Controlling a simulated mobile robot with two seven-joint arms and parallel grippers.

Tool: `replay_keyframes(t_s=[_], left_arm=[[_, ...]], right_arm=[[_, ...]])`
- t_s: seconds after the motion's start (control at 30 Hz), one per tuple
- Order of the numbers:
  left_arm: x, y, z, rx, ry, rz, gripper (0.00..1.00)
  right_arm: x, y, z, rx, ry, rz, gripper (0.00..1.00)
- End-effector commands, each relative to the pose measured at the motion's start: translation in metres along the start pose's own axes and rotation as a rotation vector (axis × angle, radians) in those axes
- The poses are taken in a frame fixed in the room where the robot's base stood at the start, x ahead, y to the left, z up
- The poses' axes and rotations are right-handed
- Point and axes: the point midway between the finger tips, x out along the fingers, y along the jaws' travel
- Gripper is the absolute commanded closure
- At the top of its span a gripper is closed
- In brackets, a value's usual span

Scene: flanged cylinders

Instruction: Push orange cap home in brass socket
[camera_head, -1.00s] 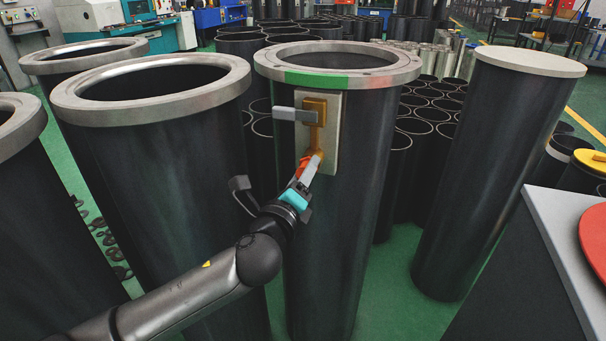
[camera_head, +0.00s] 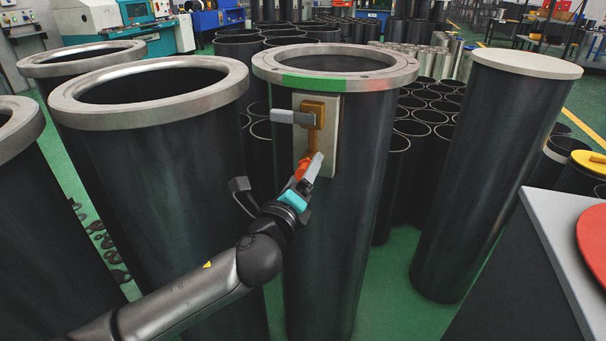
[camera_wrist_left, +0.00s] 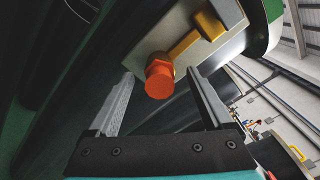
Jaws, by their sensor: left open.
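The orange cap (camera_wrist_left: 158,80) sits at the brass socket (camera_wrist_left: 160,57), at the lower end of a brass bar. How deep it sits I cannot tell. In the head view the cap (camera_head: 302,169) is partly hidden by my left gripper (camera_head: 308,170). The brass bar (camera_head: 311,138) runs down a pale plate (camera_head: 328,130) on a dark flanged cylinder. In the left wrist view my left gripper (camera_wrist_left: 160,76) is open, one finger on each side of the cap, with visible gaps. My right gripper is not in view.
A grey lever (camera_head: 283,116) sticks out left from a brass block (camera_head: 316,108) above the cap. A wide flanged cylinder (camera_head: 150,180) stands close left, behind my arm. A grey-topped cabinet (camera_head: 555,240) with a red disc stands at the right.

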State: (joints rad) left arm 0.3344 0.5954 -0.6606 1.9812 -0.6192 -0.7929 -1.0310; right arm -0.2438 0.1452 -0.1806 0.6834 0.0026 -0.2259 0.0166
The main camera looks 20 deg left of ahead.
Motion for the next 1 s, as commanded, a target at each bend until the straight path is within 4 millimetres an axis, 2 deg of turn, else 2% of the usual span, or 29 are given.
replay_keyframes(t_s=[0.03, 0.13, 1.0], left_arm=[[0.0, 0.0003, 0.0, 0.0, 0.0, 0.001, 0.11], [0.0, 0.0003, 0.0, 0.0, 0.0, 0.001, 0.0], [0.0, 0.0048, -0.0039, 0.0, 0.0, 0.0, 0.0]], right_arm=[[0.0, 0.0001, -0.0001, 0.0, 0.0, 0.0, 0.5], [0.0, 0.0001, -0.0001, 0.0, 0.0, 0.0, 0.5], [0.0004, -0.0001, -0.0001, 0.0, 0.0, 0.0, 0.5]])
